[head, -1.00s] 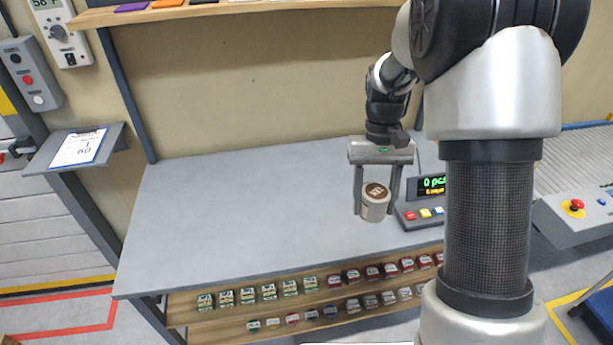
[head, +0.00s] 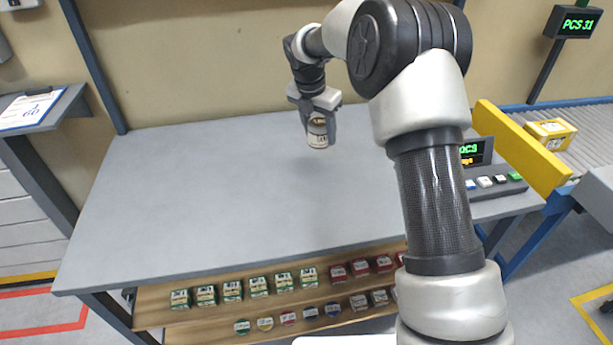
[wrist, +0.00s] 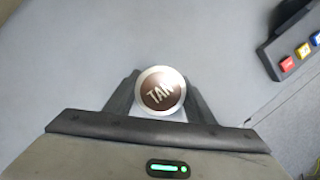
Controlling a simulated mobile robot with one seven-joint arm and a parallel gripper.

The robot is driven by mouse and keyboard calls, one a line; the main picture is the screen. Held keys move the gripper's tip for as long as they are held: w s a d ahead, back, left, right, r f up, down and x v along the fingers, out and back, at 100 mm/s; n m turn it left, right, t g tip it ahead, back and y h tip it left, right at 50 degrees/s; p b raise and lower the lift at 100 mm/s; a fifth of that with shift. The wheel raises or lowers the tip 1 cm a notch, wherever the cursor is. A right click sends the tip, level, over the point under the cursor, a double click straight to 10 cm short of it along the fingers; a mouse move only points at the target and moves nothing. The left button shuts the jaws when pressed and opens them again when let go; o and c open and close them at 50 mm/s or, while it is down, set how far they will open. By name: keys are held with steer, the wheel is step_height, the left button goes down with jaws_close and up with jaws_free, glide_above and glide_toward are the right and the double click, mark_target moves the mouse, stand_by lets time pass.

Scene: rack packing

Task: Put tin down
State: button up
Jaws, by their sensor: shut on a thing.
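The tin (head: 318,132) is a small pale can with a brown lid. In the wrist view its round lid (wrist: 160,90) reads "TAN". My gripper (head: 318,124) is shut on the tin, with one finger on each side. The tin looks upright, and it appears to be held above the grey tabletop (head: 200,190), toward the back middle of the table. The exact gap beneath it cannot be told.
The tabletop is bare to the left and in front. A control box with buttons and a display (head: 490,182) stands at the right end. Shelves below the front edge hold several small boxes (head: 258,286) and tins (head: 265,324). A yellow barrier (head: 520,150) and conveyor lie right.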

steer(key=shift+w+f, duration=0.15)
steer(key=shift+f, duration=0.3)
steer(key=shift+n, duration=0.3)
step_height(320, 180, down, 9)
steer(key=shift+a+f+b, duration=0.1)
steer(key=shift+b, duration=0.9)
steer(key=shift+f, duration=0.1)
steer(key=o, duration=1.1)
